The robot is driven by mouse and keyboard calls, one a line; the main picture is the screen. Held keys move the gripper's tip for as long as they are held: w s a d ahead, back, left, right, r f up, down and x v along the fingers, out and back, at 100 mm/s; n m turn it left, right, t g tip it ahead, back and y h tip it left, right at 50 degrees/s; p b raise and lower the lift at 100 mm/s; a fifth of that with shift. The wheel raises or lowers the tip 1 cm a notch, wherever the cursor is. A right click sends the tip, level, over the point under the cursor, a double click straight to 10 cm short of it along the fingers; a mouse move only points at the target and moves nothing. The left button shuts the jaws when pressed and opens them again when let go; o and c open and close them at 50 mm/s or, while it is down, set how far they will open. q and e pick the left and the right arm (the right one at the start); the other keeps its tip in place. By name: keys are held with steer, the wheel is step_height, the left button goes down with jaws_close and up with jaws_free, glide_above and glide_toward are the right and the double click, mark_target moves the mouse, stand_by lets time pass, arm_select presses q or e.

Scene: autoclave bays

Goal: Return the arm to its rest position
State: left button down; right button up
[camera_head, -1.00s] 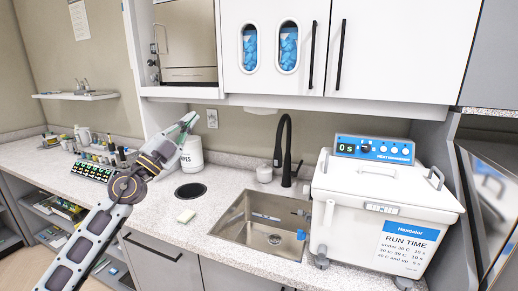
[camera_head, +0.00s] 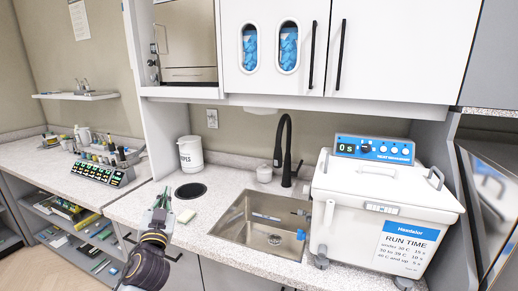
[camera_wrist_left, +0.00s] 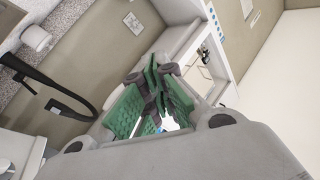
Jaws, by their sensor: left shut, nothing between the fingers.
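My left gripper (camera_head: 160,200) is in the lower left of the head view, over the front edge of the counter, with its fingers pointing up in the picture. Its green-padded fingers are together with nothing between them. In the left wrist view the shut fingers (camera_wrist_left: 158,95) show close up, empty. My left arm comes in from the bottom of the head view. My right gripper is not in view.
A rack of bottles (camera_head: 103,172) stands at the far left.

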arm_select(q)
steer(key=s+f+n+g, duration=0.1)
steer(key=s+f+g, duration=0.35)
steer(key=f, duration=0.55)
steer(key=s+f+n+g, duration=0.1)
steer(key=s+f+g, duration=0.4)
steer(key=f, duration=0.5)
steer(key=s+d+f+m+g+h, duration=0.1)
steer(key=s+d+f+g+h, duration=0.15)
steer(key=s+f, duration=0.6)
steer(key=s+d+f+m+g+h, duration=0.15)
steer(key=s+d+f+g, duration=0.3)
steer(key=s, duration=0.75)
step_height(320, 180, down, 32)
steer(key=s+a+g, duration=0.1)
steer(key=s+a, duration=0.1)
steer(key=a, duration=0.1)
steer(key=s+a+f, duration=0.3)
steer(key=s+f, duration=0.7)
steer(key=s+a+f+g, duration=0.1)
steer(key=s+a+f, duration=0.2)
steer(key=s+f, duration=0.7)
steer(key=shift+s+a+f+y, duration=0.15)
steer(key=shift+s+a+y, duration=0.2)
steer(key=shift+s, duration=0.2)
